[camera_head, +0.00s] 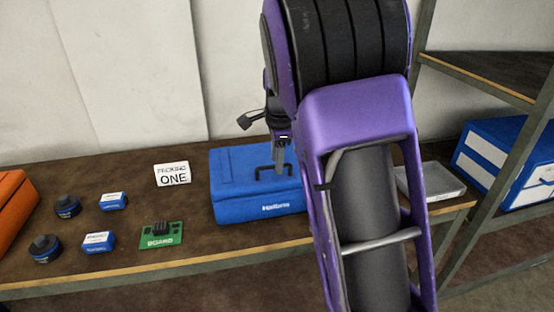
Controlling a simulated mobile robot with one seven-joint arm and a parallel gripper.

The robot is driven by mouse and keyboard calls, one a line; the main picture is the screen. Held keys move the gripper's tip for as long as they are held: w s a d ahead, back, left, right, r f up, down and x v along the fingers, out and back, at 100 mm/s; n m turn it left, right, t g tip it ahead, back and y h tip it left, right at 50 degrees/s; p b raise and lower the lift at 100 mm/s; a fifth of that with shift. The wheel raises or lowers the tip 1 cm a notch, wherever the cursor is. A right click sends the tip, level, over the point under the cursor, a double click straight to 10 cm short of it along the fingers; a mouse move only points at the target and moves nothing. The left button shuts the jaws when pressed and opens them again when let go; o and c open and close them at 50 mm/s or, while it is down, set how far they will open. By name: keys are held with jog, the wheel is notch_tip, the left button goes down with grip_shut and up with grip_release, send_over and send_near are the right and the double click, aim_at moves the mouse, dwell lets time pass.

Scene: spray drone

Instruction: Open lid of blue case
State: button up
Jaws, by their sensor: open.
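The blue case (242,197) stands on the brown workbench with its lid down. My gripper (280,172) is over the right part of the lid, close to the handle. I cannot tell whether it touches the handle. Its jaws are open, though the fingers are small in this view. My purple arm hides the right end of the case.
Left on the workbench (200,254) are a white sign (172,174), a green board (161,235), small blue-white boxes (98,242), dark round parts (45,249) and an orange case (14,212). A grey tray (436,181) lies right. Blue boxes (503,165) stand on the right shelf.

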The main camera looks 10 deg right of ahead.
grip_shut()
dwell(1.4)
